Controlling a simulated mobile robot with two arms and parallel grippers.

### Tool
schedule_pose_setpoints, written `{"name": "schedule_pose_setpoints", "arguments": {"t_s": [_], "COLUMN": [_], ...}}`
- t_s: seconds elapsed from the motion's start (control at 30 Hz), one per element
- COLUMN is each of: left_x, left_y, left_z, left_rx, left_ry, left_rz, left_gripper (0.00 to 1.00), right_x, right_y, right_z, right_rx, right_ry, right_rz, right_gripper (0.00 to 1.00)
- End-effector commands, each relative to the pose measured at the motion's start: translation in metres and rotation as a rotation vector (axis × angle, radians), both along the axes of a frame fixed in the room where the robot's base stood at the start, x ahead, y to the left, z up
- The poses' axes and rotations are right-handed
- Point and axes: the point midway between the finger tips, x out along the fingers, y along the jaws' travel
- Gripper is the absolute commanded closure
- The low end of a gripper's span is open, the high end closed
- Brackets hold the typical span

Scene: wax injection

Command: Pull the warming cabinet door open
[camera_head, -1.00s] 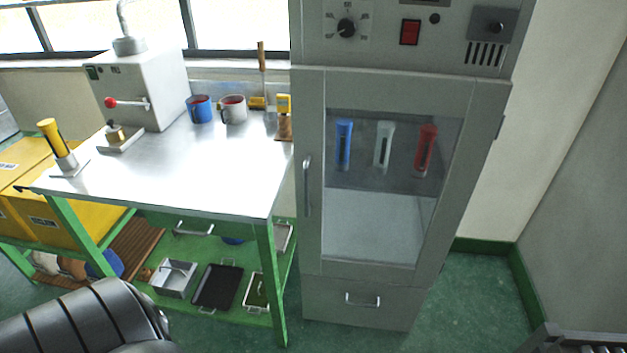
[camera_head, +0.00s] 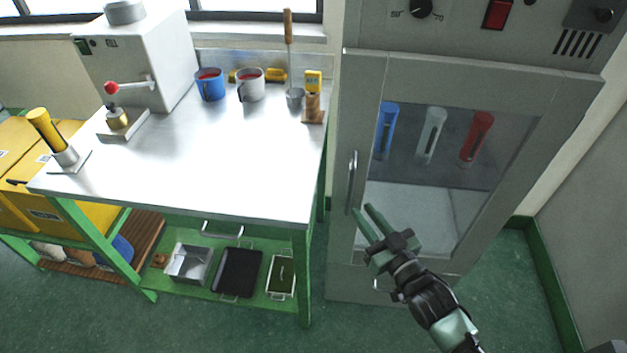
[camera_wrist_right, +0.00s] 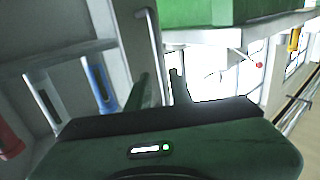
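The warming cabinet (camera_head: 355,110) stands at the right of the head view. Its grey-framed door (camera_head: 374,125) has a glass window and looks closed. The upright bar handle (camera_head: 351,180) is on the door's left side. My right gripper (camera_head: 361,209) is in front of the door, its fingertips near the handle's lower end. In the right wrist view the gripper (camera_wrist_right: 160,88) is open, and the handle (camera_wrist_right: 152,40) shows between the two fingers. I cannot tell whether it touches them. My left gripper is not in view.
Left of the cabinet is a metal-topped green table (camera_head: 200,170) with a blue mug (camera_head: 210,86), a grey mug (camera_head: 251,86) and a white machine (camera_head: 140,60). Blue, white and red tubes show behind the glass. Green floor (camera_head: 240,325) is clear in front.

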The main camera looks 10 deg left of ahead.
Motion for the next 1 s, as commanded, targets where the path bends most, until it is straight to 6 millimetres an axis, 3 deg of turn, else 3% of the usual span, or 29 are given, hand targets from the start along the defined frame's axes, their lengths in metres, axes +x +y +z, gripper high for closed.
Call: {"name": "schedule_pose_setpoints", "arguments": {"t_s": [0.5, 0.9, 1.0], "left_x": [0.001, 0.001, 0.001], "left_y": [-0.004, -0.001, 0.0], "left_z": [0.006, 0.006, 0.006], "left_rx": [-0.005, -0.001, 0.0], "left_ry": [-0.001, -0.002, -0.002], "left_rz": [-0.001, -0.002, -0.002], "left_gripper": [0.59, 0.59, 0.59], "right_x": [0.056, 0.064, 0.064], "right_y": [0.039, 0.044, 0.044], "right_z": [0.004, 0.003, 0.003], "right_rx": [0.004, 0.003, 0.003], "right_ry": [-0.008, -0.006, -0.006], "right_rz": [0.003, 0.004, 0.004], "right_gripper": [0.79, 0.79, 1.0]}}
